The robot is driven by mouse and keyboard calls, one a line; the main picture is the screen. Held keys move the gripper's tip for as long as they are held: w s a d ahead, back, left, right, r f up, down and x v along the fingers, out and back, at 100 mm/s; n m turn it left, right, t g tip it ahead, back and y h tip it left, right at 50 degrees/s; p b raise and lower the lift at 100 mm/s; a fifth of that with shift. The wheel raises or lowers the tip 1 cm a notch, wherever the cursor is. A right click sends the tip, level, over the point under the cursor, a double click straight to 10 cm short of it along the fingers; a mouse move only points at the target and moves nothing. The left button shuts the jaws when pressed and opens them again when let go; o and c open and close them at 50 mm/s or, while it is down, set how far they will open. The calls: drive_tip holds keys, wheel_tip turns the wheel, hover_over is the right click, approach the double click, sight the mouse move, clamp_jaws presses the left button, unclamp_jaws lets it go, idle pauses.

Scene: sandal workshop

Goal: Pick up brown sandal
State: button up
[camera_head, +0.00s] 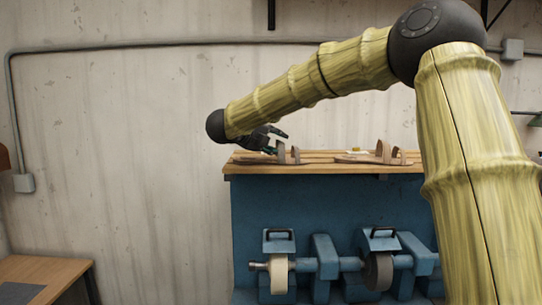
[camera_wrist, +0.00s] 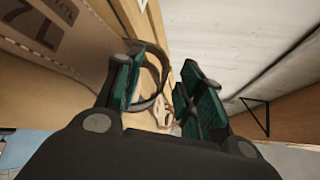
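A brown sandal (camera_head: 282,157) lies at the left end of the wooden bench top, its straps standing up. In the wrist view its sole (camera_wrist: 85,62), marked "7L", fills the upper left, and a dark strap (camera_wrist: 163,72) arcs out from it. My gripper (camera_head: 276,141) is at this sandal, partly overlapping it. In the wrist view my gripper (camera_wrist: 163,92) is open, with green pads apart. The left finger appears to sit inside the strap's loop, and the right finger is outside it with a gap. Contact cannot be told.
A second sandal (camera_head: 380,154) lies further right on the wooden bench top (camera_head: 325,168). A small yellowish item (camera_head: 356,150) is near it. Below, a blue machine with wheels (camera_head: 377,270) stands in front. A wall rises behind; a desk (camera_head: 40,272) is lower left.

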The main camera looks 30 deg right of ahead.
drive_tip(key=shift+w+d+f, duration=0.2)
drive_tip(key=shift+d, duration=0.45)
drive_tip(key=shift+a, duration=0.15)
drive_tip(key=shift+c, duration=1.4)
clamp_jaws()
drive_tip(key=shift+r, duration=0.15)
